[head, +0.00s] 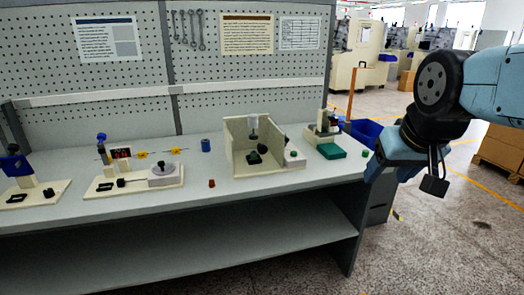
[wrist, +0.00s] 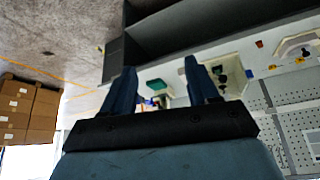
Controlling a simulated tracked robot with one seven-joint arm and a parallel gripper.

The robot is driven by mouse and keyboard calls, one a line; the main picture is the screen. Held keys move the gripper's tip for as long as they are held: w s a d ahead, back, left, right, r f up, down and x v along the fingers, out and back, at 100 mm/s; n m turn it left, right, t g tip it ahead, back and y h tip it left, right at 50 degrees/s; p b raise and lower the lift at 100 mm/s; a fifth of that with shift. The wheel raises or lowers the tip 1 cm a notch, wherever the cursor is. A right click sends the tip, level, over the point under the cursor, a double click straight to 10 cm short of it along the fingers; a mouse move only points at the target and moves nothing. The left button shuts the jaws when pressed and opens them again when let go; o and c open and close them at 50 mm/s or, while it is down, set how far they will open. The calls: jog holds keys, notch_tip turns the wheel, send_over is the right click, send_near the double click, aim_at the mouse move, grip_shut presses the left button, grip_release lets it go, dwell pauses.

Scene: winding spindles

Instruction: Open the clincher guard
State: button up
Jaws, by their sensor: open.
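I cannot tell for sure which station on the bench is the clincher or which part is its guard. A cream open-topped enclosure (head: 241,155) stands right of the bench's middle. It has a grey-white cylinder (head: 253,122) and dark parts inside. My gripper (head: 374,172) is off the bench's right end, apart from everything. In the wrist view my gripper (wrist: 160,66) is open and empty, with the green pad (wrist: 157,85) and the enclosure (wrist: 236,76) showing upside down beyond the fingers.
A pegboard (head: 120,100) rises behind. A blue bin (head: 364,131) stands beyond the right end.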

jog(key=shift+o, duration=0.3)
jog(key=w+a+f+t, duration=0.2)
jog(key=w, duration=0.9)
jog(key=shift+a+y, duration=0.15)
jog(key=shift+y, duration=0.15)
jog(key=t+y, duration=0.4)
jog(key=t, duration=0.6)
send_near(263, 151)
jog(key=x, duration=1.1)
jog(key=shift+w, duration=0.1)
